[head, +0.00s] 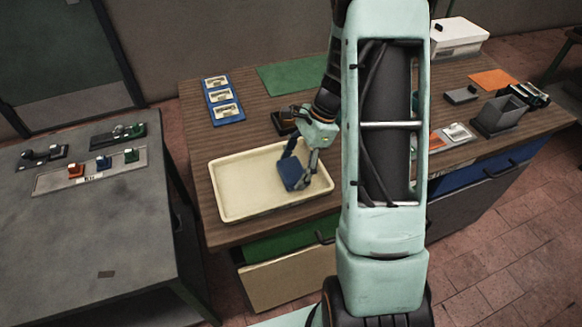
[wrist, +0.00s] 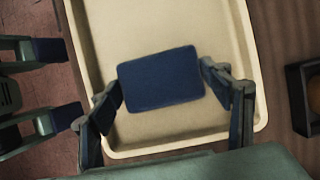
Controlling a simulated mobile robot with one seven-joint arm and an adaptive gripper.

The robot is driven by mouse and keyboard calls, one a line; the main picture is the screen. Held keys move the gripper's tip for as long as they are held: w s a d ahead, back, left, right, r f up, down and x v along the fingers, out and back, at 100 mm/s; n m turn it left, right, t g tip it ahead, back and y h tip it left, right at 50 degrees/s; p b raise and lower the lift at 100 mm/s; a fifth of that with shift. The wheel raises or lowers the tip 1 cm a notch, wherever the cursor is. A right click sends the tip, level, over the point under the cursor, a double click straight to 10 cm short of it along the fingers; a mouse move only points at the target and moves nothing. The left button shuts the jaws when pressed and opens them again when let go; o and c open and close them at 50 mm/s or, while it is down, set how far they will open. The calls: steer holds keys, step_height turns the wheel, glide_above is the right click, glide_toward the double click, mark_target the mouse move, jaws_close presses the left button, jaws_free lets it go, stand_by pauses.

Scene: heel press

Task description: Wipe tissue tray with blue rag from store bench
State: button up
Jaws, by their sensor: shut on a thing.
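The blue rag (head: 291,174) is a dark blue rectangular pad. My gripper (head: 301,172) is shut on it, over the right part of the cream tissue tray (head: 240,212) in the head view. In the wrist view the rag (wrist: 160,80) sits between the two fingers of my gripper (wrist: 162,88). The tray (wrist: 222,30) lies beneath it. I cannot tell whether the rag touches the tray floor. The tray looks empty otherwise, and my arm hides part of its right side.
A blue holder with labelled cards (head: 223,98), a green mat (head: 292,76) and a small dark box (head: 284,122) lie behind the tray. A grey bench (head: 85,240) with small coloured clamps stands left. A grey bin (head: 500,115) and white box (head: 460,37) stand right. A drawer (head: 285,278) protrudes below.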

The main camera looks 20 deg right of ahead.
steer(key=shift+d, duration=0.8)
step_height(320, 180, up, 4)
steer(key=shift+a+f+p, duration=0.1)
steer(key=shift+a+p, duration=0.05)
steer(key=shift+p, duration=0.95)
steer(key=shift+r+p, duration=1.7)
steer(key=shift+r, duration=0.55)
